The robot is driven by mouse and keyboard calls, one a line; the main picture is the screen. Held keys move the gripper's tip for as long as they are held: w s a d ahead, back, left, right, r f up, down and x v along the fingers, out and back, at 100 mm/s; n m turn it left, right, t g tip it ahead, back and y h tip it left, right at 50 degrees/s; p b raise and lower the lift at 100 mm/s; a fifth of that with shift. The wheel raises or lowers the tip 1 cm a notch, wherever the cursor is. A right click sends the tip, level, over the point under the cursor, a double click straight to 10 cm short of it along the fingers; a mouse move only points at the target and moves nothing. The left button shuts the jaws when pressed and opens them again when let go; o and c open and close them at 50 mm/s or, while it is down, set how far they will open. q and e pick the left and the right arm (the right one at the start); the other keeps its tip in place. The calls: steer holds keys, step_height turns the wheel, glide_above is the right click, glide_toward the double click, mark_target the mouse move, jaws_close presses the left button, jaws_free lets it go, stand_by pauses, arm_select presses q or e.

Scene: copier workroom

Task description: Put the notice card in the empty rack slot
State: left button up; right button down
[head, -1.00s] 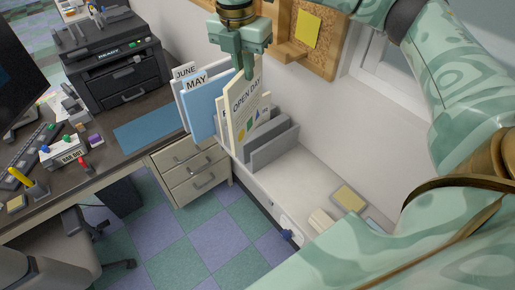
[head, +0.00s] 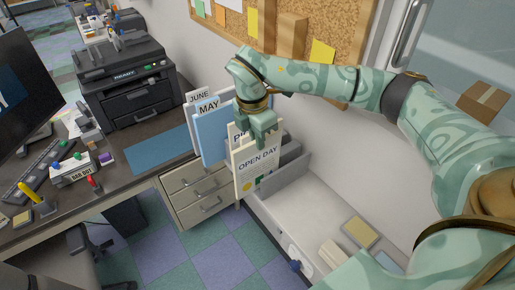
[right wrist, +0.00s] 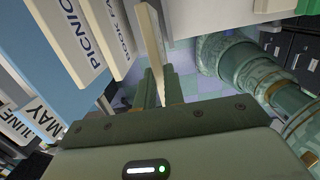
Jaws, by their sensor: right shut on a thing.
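My right gripper (head: 262,138) is shut on the cream OPEN DAY notice card (head: 257,163) by its top edge. The card hangs upright, its printed face towards the head camera, before the near side of the grey rack (head: 287,181). It hides part of the rack, and I cannot tell whether they touch. In the right wrist view, the card (right wrist: 152,35) is edge-on between the fingers (right wrist: 160,90). My left gripper is out of view.
The white ledge (head: 308,222) right of the rack has clear room, with a yellow pad (head: 359,232) farther right. A drawer unit (head: 197,193) stands below left. A printer (head: 124,80) is on the desk. A corkboard (head: 318,25) hangs behind my arm.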

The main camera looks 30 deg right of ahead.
steer(key=shift+f, duration=2)
steer(key=c, duration=1.5)
jaws_free()
steer(key=r, duration=0.8)
steer(key=a+r, duration=0.1)
steer(key=r, duration=0.3)
steer(key=shift+a+r, duration=0.1)
